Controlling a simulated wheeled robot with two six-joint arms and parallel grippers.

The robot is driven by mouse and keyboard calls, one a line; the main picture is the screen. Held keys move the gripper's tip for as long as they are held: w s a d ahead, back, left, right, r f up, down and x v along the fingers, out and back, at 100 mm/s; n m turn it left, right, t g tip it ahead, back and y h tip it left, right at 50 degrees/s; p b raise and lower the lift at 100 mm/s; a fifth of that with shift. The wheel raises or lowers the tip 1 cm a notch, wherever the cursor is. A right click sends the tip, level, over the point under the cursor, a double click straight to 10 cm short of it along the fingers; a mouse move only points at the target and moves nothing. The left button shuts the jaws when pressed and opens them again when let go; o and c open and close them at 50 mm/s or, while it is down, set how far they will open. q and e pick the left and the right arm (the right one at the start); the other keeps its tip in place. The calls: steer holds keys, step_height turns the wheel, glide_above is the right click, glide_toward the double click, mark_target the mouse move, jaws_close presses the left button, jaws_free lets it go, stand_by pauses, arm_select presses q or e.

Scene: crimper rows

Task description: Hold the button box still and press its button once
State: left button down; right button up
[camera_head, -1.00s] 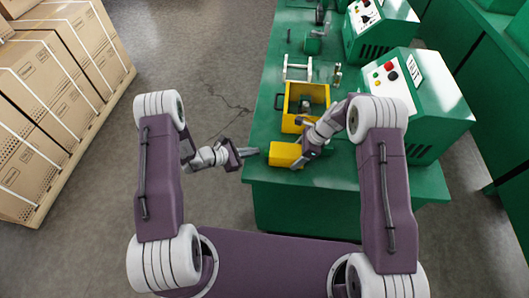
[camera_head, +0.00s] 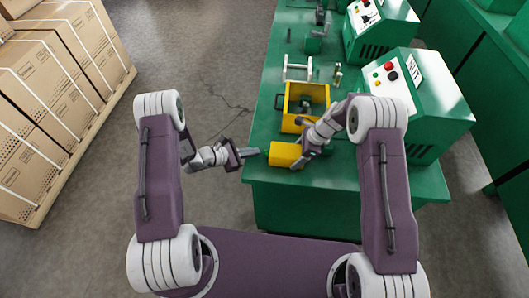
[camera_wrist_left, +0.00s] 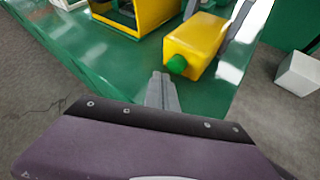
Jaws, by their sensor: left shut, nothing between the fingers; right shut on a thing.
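The yellow button box (camera_head: 285,154) lies near the front edge of the green table. Its green button (camera_wrist_left: 176,64) shows in the left wrist view on the face turned towards my left gripper. My right gripper (camera_head: 299,163) is shut on the box from the right. My left gripper (camera_head: 256,151) is shut and empty, its tips just left of the box. In the left wrist view the closed left fingertips (camera_wrist_left: 160,77) are close beside the button; I cannot tell whether they touch it.
A yellow open bin (camera_head: 292,107) with a dark handle stands behind the box on the green table (camera_head: 330,178). A green machine (camera_head: 440,115) with coloured buttons stands at the right. Strapped cartons (camera_head: 45,110) are at the far left. Floor left of the table is clear.

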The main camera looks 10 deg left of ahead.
arm_select(q)
steer(key=shift+d, duration=0.45)
steer(key=shift+d, duration=0.65)
stand_by(0.9)
steer(key=shift+a, duration=1.05)
steer(key=a, duration=0.5)
stand_by(2.9)
